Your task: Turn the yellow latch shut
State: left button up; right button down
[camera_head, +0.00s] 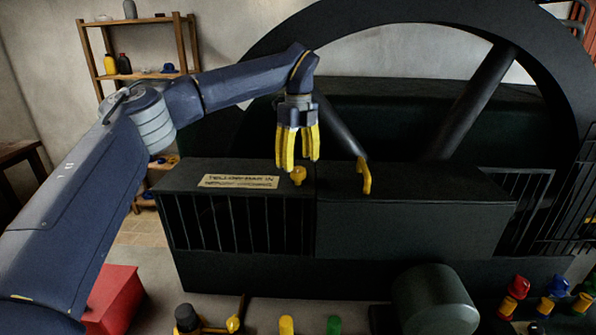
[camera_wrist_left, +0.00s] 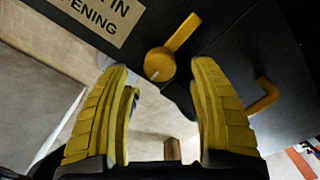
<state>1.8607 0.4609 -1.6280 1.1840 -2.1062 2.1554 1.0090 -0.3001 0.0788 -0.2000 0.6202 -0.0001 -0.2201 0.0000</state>
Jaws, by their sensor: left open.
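The yellow latch (camera_head: 298,175) sits on the top of the dark housing (camera_head: 400,200), beside a sign. In the left wrist view the latch (camera_wrist_left: 160,64) has a round hub with an arm slanting up to the right. My left gripper (camera_head: 299,160) points down just above the latch, its yellow fingers apart. In the left wrist view the hub lies between and slightly beyond the open fingertips (camera_wrist_left: 163,72), with nothing gripped. Whether a finger touches the latch I cannot tell. My right gripper is in neither view.
A yellow hooked handle (camera_head: 365,177) stands right of the latch. A pale lettered sign (camera_head: 238,182) lies to its left. A large dark wheel (camera_head: 430,15) rises behind. Several coloured knobs and a dark cylinder (camera_head: 435,300) are in front. A red box (camera_head: 112,300) is at lower left.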

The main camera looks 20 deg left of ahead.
aim_at(298, 169)
pick_arm(q)
jog(key=shift+f, duration=1.75)
grip_shut()
